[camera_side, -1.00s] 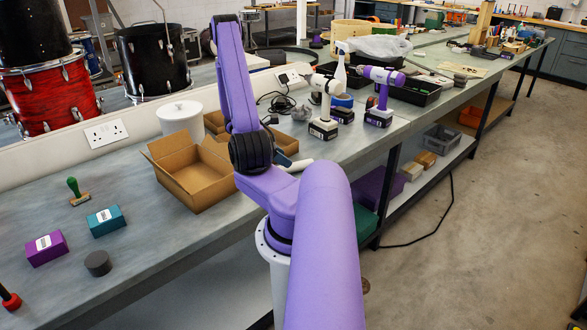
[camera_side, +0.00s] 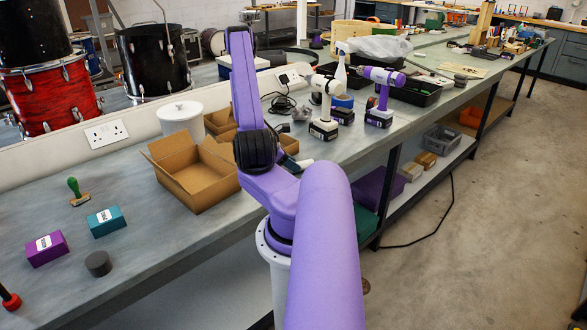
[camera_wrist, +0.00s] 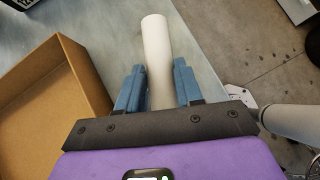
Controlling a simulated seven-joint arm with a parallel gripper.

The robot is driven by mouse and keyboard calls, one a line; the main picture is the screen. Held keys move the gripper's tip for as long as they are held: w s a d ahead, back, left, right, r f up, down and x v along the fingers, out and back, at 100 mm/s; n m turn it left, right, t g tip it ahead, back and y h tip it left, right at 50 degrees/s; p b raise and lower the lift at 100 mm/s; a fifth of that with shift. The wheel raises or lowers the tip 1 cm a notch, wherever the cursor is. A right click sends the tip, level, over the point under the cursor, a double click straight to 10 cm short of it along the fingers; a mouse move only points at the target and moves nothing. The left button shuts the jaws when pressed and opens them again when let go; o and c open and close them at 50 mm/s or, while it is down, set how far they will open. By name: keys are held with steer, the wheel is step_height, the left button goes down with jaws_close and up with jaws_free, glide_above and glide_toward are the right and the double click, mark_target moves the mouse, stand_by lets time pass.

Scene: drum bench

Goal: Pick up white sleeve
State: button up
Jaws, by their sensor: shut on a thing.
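The white sleeve (camera_wrist: 157,55) is a plain white tube. In the wrist view it lies lengthwise between the two blue fingers of my gripper (camera_wrist: 158,85), which is shut on it. Its far end sticks out past the fingertips. In the side view a small part of the white sleeve (camera_side: 304,163) shows just right of my arm; my arm hides most of the gripper (camera_side: 287,160) there. I cannot tell whether the sleeve touches the bench.
An open cardboard box (camera_side: 197,175) stands left of my gripper and close by it in the wrist view (camera_wrist: 60,85). Cordless drills (camera_side: 323,105) stand behind. A teal box (camera_side: 106,221), a purple box (camera_side: 47,248) and a green-handled stamp (camera_side: 77,191) sit at the left.

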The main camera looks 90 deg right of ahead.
mark_target(301, 162)
steer(key=shift+r, duration=0.15)
steer(key=shift+r, duration=0.45)
step_height(301, 162, up, 2)
steer(key=s+a+r, duration=0.1)
steer(key=a+r, duration=0.8)
steer(key=a, duration=0.5)
steer(key=shift+r, duration=0.4)
